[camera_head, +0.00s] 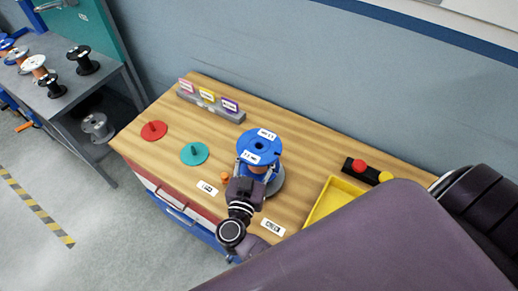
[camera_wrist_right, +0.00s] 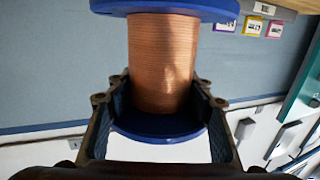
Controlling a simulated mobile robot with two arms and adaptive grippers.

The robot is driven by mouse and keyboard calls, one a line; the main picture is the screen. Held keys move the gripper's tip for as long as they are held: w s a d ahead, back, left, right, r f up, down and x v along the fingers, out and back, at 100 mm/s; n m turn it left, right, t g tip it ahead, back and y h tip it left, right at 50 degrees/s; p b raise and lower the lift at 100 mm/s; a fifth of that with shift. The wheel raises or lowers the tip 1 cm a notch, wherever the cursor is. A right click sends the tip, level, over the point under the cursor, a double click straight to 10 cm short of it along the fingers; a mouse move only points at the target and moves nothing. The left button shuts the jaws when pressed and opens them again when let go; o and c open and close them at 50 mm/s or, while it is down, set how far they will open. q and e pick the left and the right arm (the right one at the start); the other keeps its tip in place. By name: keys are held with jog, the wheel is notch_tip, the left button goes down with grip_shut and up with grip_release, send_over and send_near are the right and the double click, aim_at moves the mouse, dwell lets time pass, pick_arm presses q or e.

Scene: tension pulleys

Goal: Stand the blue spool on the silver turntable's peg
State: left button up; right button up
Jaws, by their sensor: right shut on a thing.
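The blue spool (camera_head: 262,140) has blue flanges and a copper-wound core. In the right wrist view its copper winding (camera_wrist_right: 165,65) sits between the two fingers of my right gripper (camera_wrist_right: 162,115), which is shut on it. In the head view my right gripper (camera_head: 254,182) reaches it from the front, and the spool looks roughly upright. The silver turntable (camera_head: 278,184) shows as a grey disc edge below and right of the spool. Its peg is hidden by the spool and gripper, and I cannot tell whether the spool touches the turntable. My left gripper is not in view.
A red disc (camera_head: 153,131) and a teal disc (camera_head: 194,154), each with a peg, lie left on the wooden table (camera_head: 140,150). A label rack (camera_head: 212,103) stands behind. A yellow tray (camera_head: 331,197) and a black button box (camera_head: 367,172) are at right. Spools fill a side bench.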

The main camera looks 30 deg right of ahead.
dwell(0.4)
jog(key=shift+f+b, duration=0.65)
jog(key=shift+f, duration=0.75)
jog(key=shift+p, duration=0.4)
jog(key=shift+f, duration=0.2)
jog(key=shift+f+b, duration=0.55)
jog(key=shift+f, duration=0.2)
jog(key=shift+s+f, duration=0.15)
jog(key=shift+f, duration=0.1)
dwell(0.3)
